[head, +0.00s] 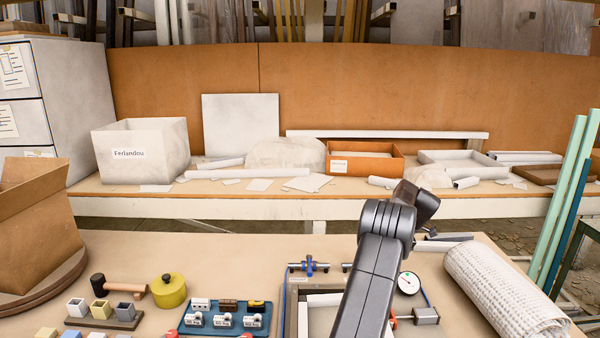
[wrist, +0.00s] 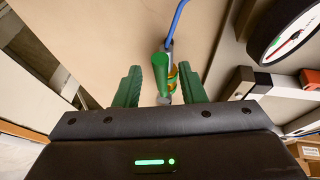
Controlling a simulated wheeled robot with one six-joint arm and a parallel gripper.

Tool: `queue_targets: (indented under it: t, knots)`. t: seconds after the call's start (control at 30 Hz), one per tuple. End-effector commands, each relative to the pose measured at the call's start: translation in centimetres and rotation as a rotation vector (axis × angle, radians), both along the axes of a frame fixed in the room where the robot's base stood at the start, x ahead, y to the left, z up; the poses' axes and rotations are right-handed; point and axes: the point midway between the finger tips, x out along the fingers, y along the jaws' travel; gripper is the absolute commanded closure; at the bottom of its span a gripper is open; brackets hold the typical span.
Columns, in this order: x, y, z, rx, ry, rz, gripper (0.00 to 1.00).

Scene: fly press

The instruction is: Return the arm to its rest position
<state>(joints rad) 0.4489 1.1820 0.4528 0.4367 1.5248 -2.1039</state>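My arm (head: 378,255) rises from the bottom of the head view and bends at a dark grey joint over the table. My gripper's fingers cannot be made out in the head view. In the wrist view my gripper (wrist: 160,70) has two green fingers standing apart, with nothing seen clamped between them. A small valve (wrist: 160,66) with a green handle, brass body and blue hose shows beyond and between the fingers. I cannot tell how far it is from them.
A dial gauge (head: 408,283) stands right of my arm, with a white textured roll (head: 503,290) farther right. A blue tray (head: 190,330) of small parts and a yellow pot (head: 169,291) are to the left. An orange box (head: 364,165) sits on the back bench.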

Motion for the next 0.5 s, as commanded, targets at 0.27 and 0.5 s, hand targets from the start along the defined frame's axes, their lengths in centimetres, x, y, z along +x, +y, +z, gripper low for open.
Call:
queue_targets:
  t: [0.27,0.5]
  knots:
    - [-1.0,0.1,-0.2,0.0,0.0,-0.119,0.63]
    - [-1.3,0.2,-0.1,0.001,0.0,-0.153,0.63]
